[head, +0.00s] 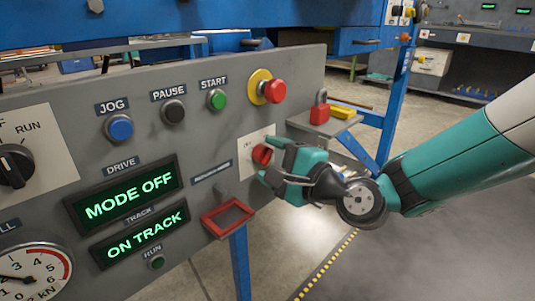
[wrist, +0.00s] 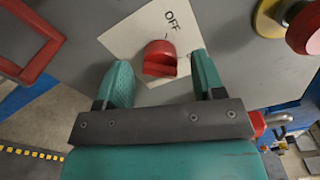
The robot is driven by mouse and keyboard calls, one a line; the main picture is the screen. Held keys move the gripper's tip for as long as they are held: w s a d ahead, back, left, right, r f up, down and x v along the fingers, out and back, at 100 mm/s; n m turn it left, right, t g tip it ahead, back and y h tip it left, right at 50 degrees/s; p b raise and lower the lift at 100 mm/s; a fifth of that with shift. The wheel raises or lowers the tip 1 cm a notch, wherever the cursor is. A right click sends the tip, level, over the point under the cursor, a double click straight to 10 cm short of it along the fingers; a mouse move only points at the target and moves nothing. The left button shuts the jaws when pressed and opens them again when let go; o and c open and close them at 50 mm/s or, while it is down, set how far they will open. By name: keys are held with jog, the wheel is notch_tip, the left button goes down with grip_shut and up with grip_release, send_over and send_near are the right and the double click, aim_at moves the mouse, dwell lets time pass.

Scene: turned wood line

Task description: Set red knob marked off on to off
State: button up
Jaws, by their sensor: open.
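The red knob (head: 262,154) sits on a pale square plate (head: 244,158) at the right part of the grey control panel. In the wrist view the red knob (wrist: 160,60) shows a raised grip bar, and the plate (wrist: 130,42) carries the word OFF above it with a short mark. My gripper (head: 268,163) is in front of the knob. In the wrist view my gripper (wrist: 163,75) is open, with one teal finger on each side of the knob and a visible gap to each. The ON marking is not visible, and the head view lettering is too small to read.
A red emergency button (head: 274,91) on a yellow ring is above the knob. A red-rimmed holder (head: 228,218) juts out below it. A shelf (head: 325,126) with a red padlock (head: 320,108) is to the right. The display (head: 128,199) reads MODE OFF.

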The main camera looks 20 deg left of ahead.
jog(key=shift+x, duration=0.8)
jog(key=c, duration=0.9)
